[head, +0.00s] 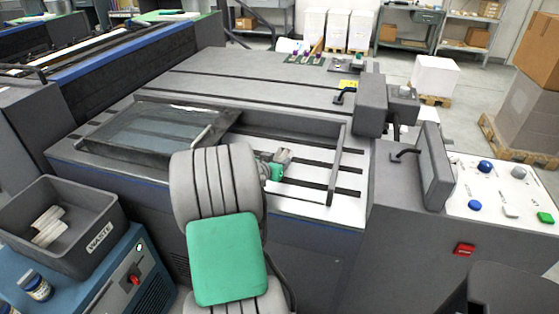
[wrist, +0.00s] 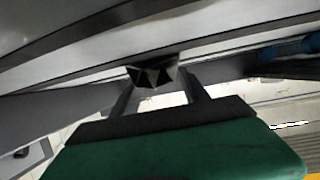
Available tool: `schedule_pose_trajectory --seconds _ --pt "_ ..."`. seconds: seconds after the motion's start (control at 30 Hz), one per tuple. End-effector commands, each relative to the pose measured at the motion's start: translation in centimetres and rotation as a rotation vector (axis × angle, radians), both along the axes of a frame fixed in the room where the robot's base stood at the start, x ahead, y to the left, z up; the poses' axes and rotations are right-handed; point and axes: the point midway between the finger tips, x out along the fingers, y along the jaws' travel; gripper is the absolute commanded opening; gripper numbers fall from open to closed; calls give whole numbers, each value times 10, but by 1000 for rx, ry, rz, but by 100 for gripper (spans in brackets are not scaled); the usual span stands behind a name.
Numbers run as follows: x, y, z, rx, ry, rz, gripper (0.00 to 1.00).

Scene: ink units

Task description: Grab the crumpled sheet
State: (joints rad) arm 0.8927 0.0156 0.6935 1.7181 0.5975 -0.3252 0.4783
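The crumpled sheet (wrist: 154,76) shows in the wrist view as a small, dark, faceted lump with pale patches. It lies at a slot edge of the machine top, just past and between my fingertips. My gripper (wrist: 158,87) has its two grey fingers spread apart, one on each side below the lump. I cannot tell whether either finger touches it. In the head view my gripper (head: 284,156) is low over the slotted pale bed (head: 310,172), partly hidden behind my arm. I cannot pick out the sheet for certain in the head view.
A dark-framed glass panel (head: 150,130) lies left of my arm on the machine. A raised grey bar (head: 338,165) and a grey block (head: 371,105) stand to the right. A grey waste bin (head: 95,238) with pale pieces inside is at the lower left.

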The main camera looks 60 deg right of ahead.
Motion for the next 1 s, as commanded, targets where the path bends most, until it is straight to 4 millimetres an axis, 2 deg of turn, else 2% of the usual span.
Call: schedule_pose_trajectory --seconds 0.03,0.47,0.77,0.87,0.97,1.0 --pt "0 0 0 0 0 0 48" --pt "0 0 0 0 0 0 14" --pt "0 0 4 -1 -1 0 14" --pt "0 0 14 -2 -1 0 14" --pt "0 0 32 -4 -3 -1 14" --pt "-1 5 41 -5 -3 1 14"
